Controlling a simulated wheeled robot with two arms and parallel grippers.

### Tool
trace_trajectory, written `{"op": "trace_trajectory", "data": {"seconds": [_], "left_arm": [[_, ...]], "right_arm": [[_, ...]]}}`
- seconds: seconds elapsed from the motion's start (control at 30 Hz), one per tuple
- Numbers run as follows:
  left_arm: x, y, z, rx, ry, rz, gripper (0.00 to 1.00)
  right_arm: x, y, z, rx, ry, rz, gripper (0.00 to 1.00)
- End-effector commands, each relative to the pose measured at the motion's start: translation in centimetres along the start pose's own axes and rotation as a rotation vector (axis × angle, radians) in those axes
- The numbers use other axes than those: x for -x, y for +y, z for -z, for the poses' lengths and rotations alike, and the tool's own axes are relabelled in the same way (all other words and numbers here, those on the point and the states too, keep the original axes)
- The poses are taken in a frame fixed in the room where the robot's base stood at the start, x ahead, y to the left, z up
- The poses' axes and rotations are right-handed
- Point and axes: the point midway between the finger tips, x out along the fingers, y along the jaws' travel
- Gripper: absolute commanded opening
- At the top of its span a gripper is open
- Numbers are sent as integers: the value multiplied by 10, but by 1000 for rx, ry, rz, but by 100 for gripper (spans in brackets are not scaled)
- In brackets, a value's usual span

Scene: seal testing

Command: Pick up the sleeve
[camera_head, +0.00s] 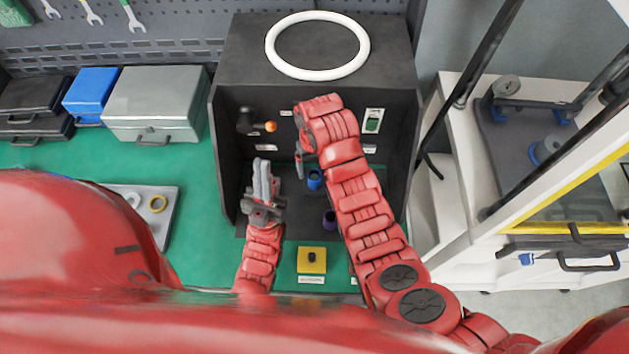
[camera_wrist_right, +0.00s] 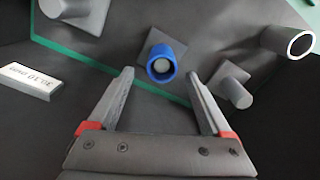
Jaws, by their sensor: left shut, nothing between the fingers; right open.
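A blue sleeve-like cylinder (camera_wrist_right: 152,71) shows in the right wrist view, with a grey round core inside its rim, by a dark square base. It is ahead of my open right gripper (camera_wrist_right: 162,82), between the finger lines and apart from both fingers. In the head view the blue cylinder (camera_head: 315,181) stands inside the dark box, below my right wrist. My right gripper (camera_head: 299,160) is partly hidden there by its own arm. My left gripper (camera_head: 263,165) is shut and empty, pointing up at the left of the box. Which piece is the sleeve is not labelled.
In the right wrist view, a grey peg (camera_wrist_right: 234,92) and a hollow grey tube (camera_wrist_right: 285,40) lie to the right. The dark box (camera_head: 225,150) has side walls and a white ring on top. A purple piece (camera_head: 329,217) and yellow button box (camera_head: 311,262) are nearer.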

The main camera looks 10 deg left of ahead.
Motion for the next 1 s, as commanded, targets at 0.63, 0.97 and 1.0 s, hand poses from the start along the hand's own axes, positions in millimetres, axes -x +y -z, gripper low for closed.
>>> {"op": "trace_trajectory", "data": {"seconds": [0.63,0.97,1.0], "left_arm": [[-24,-1,4,0,0,0,0],[-24,-1,4,0,0,0,0],[-24,-1,4,0,0,0,0]], "right_arm": [[-40,-3,-3,1,0,0,81],[-40,-3,-3,1,-1,0,22],[-40,-3,-3,1,-1,0,15]]}}
